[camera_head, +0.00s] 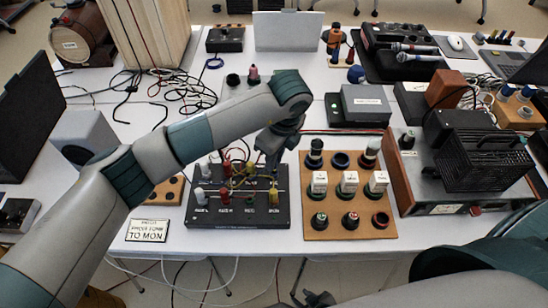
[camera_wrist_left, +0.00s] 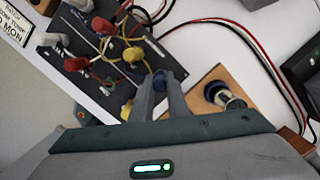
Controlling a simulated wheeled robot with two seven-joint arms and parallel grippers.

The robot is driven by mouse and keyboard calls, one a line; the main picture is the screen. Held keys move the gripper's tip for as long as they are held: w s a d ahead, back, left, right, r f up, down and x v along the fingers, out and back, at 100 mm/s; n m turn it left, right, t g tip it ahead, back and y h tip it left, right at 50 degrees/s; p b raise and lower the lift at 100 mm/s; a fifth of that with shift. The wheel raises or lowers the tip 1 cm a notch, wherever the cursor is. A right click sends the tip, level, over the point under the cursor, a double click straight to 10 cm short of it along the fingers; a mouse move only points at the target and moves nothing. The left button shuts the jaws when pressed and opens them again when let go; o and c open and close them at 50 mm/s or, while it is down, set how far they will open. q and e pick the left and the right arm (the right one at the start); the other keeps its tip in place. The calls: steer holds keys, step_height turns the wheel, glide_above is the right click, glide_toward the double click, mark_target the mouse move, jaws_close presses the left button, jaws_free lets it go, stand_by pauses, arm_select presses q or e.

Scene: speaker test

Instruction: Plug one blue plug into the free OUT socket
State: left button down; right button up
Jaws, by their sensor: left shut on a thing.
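My left gripper (camera_head: 275,152) is above the table, between the black panel and the wooden board. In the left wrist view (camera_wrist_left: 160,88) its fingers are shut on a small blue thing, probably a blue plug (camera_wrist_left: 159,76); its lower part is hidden. The black panel (camera_head: 240,222) carries white, red, green and yellow plugs with cables; it also shows in the left wrist view (camera_wrist_left: 85,42). The wooden board (camera_head: 350,230) has several round dark and blue-ringed pieces and white labels. Which socket is OUT is too small to read.
A wooden-sided amplifier (camera_head: 403,180) with a black cage stands right of the board. A white label card (camera_head: 148,231) lies front left. Loose black cables (camera_head: 185,95) lie at the back left.

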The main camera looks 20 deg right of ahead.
arm_select(q)
steer(key=shift+f, duration=0.15)
stand_by(0.5)
steer(key=shift+b, duration=0.35)
stand_by(0.9)
steer(key=shift+f+b, duration=0.95)
steer(key=shift+b, duration=0.05)
stand_by(0.5)
steer(key=c, duration=1.6)
jaws_free()
steer(key=shift+c, duration=0.2)
steer(key=shift+r, duration=0.2)
